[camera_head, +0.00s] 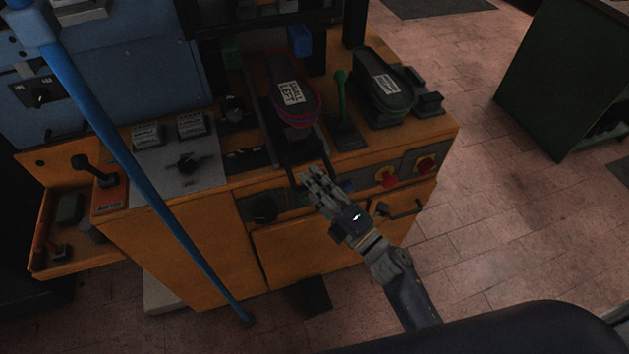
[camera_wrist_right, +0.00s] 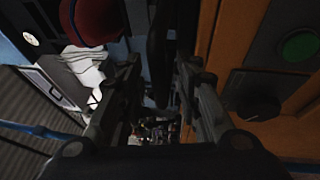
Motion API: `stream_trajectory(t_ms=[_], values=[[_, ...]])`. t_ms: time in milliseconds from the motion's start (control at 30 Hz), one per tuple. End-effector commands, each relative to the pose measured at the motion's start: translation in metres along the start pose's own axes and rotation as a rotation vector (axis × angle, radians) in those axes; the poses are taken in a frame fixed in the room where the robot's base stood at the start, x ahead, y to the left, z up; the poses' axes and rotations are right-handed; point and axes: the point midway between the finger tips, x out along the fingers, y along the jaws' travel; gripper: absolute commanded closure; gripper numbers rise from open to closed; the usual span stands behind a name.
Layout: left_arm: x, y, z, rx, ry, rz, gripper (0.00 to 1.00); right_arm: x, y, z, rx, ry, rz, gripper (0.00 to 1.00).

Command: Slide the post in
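The left post (camera_head: 288,112) is a dark, shoe-shaped block with a white label and red and purple edging. It sits on a dark slide frame on the orange press (camera_head: 210,240), with its front bars (camera_head: 293,168) extending toward me. My right gripper (camera_head: 312,182) is at the front end of these bars. In the right wrist view its two fingers (camera_wrist_right: 158,85) are spread, with a dark bar (camera_wrist_right: 157,45) between them. I cannot tell whether either finger touches it. A red rounded end (camera_wrist_right: 97,20) shows at the upper left there. My left gripper is not in view.
A second labelled post (camera_head: 382,85) stands to the right, beyond a green lever (camera_head: 342,100). A blue pole (camera_head: 140,185) crosses the left side. Open floor (camera_head: 490,230) lies to the right.

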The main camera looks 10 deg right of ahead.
Motion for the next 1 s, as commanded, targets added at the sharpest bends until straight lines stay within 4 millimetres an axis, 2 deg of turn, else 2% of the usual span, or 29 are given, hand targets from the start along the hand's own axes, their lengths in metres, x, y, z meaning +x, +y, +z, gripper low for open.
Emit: stream_trajectory(t_ms=[167,300,567,667,1000], values=[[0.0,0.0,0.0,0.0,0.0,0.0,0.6,0.0,0.0,0.0,0.0,0.0,0.0,0.69],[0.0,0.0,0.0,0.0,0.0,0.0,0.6,0.0,0.0,0.0,0.0,0.0,0.0,1.0],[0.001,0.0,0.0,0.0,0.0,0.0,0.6,0.002,-0.001,0.001,0.0,0.0,0.001,1.0],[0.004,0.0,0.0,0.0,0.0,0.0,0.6,0.013,-0.003,0.005,-0.001,0.0,0.003,1.0],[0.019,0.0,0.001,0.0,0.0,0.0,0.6,0.065,-0.014,0.027,-0.001,0.001,0.003,1.0]])
